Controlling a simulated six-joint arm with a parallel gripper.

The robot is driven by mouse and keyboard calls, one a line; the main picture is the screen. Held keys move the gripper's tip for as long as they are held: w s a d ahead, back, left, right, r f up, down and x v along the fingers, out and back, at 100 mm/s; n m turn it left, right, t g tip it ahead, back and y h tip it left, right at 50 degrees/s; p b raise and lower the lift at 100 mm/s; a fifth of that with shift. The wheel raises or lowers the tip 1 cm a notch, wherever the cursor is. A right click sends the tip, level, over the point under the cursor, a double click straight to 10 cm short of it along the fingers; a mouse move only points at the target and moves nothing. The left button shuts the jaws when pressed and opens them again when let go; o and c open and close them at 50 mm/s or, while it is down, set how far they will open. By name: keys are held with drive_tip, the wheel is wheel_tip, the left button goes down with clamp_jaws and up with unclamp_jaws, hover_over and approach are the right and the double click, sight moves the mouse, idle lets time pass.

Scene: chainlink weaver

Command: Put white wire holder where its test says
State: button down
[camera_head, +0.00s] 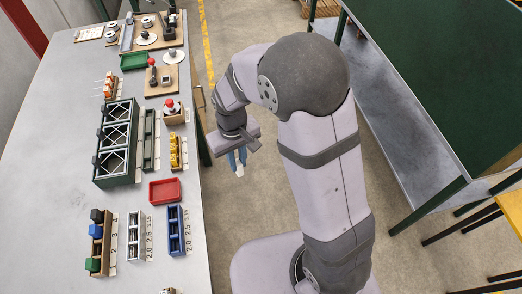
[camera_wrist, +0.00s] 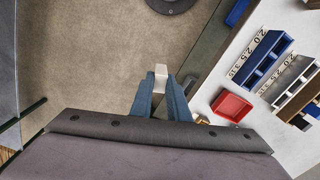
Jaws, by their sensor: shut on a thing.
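My gripper (camera_head: 237,160) hangs over the floor just right of the workbench edge, pointing down. In the wrist view its blue fingers (camera_wrist: 162,84) are shut on a small white block-like piece, which I take as the white wire holder (camera_wrist: 160,71). Its white end also shows below the fingers in the head view (camera_head: 239,172). The fingers hide the rest of it. A white slotted rack (camera_head: 136,237) and a blue slotted rack (camera_head: 177,230) stand at the near end of the bench, with number strips beside them reading about 2.0, 2.5 and 3.15.
A red tray (camera_head: 165,191) and a green tray (camera_head: 134,61) lie on the bench (camera_head: 80,150). A dark green divided box (camera_head: 115,145) stands mid-bench. A wooden rack with coloured pieces (camera_head: 97,243) is at near left. Fixtures crowd the far end. A green-topped table (camera_head: 440,60) is right.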

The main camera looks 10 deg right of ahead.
drive_tip(key=s+a+r+m+p, duration=0.1)
drive_tip(key=s+a+m, duration=0.1)
drive_tip(key=s+a, duration=0.6)
drive_tip(key=s+a+r+m+p, duration=0.1)
drive_tip(key=s+a, duration=0.7)
drive_tip(key=a, duration=0.5)
drive_tip(key=shift+s+a+m, duration=0.3)
drive_tip(key=shift+a+m, duration=0.1)
drive_tip(key=shift+f, duration=0.1)
drive_tip(key=shift+f+b, duration=3.5)
drive_tip(key=shift+f, duration=0.5)
